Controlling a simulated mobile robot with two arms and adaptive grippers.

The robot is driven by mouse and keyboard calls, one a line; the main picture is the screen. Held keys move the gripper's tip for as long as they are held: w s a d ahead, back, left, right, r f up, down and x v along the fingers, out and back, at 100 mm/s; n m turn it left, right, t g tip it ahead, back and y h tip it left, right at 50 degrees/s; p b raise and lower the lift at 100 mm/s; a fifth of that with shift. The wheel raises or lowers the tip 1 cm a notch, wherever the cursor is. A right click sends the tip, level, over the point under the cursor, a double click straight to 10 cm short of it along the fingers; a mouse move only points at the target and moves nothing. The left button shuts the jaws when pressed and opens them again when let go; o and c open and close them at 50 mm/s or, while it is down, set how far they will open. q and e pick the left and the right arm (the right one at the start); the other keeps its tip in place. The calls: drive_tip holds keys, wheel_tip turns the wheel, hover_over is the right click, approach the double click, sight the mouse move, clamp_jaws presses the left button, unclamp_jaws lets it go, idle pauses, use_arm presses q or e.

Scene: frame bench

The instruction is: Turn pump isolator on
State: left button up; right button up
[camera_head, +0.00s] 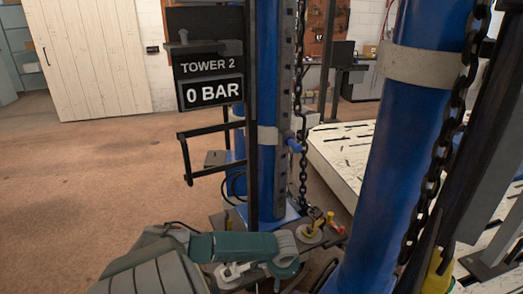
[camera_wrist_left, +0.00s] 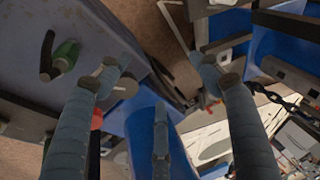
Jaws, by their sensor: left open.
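I cannot make out with certainty which part is the pump isolator. In the left wrist view, a green knob (camera_wrist_left: 65,56) and a black lever (camera_wrist_left: 46,55) sit on a grey-blue surface to the left of my left gripper. In the head view, a yellow fitting (camera_head: 315,216) and a small red part (camera_head: 331,222) stand at the foot of the blue tower. My left gripper (camera_wrist_left: 163,78) is open with its fingers apart and nothing visible between them. In the head view my green and grey left arm reaches in low, and its fingers are hard to make out. My right gripper is not in view.
A blue column (camera_head: 380,160) with a hanging chain (camera_head: 443,150) stands close on the right. The "TOWER 2, 0 BAR" display (camera_head: 209,77) and a black bracket (camera_head: 190,155) project from the tower. A pale platform (camera_head: 340,150) lies behind. The brown floor at left is clear.

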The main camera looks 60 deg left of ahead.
use_arm(q)
drive_tip(key=s+a+f+y, duration=0.1)
drive_tip(key=s+a+f, duration=0.1)
drive_tip(key=a, duration=0.6)
drive_tip(key=shift+s+a+m+y, duration=0.15)
drive_tip(key=shift+a+m+y, duration=0.15)
drive_tip(key=shift+a+m, duration=0.1)
drive_tip(key=shift+d+f, duration=0.1)
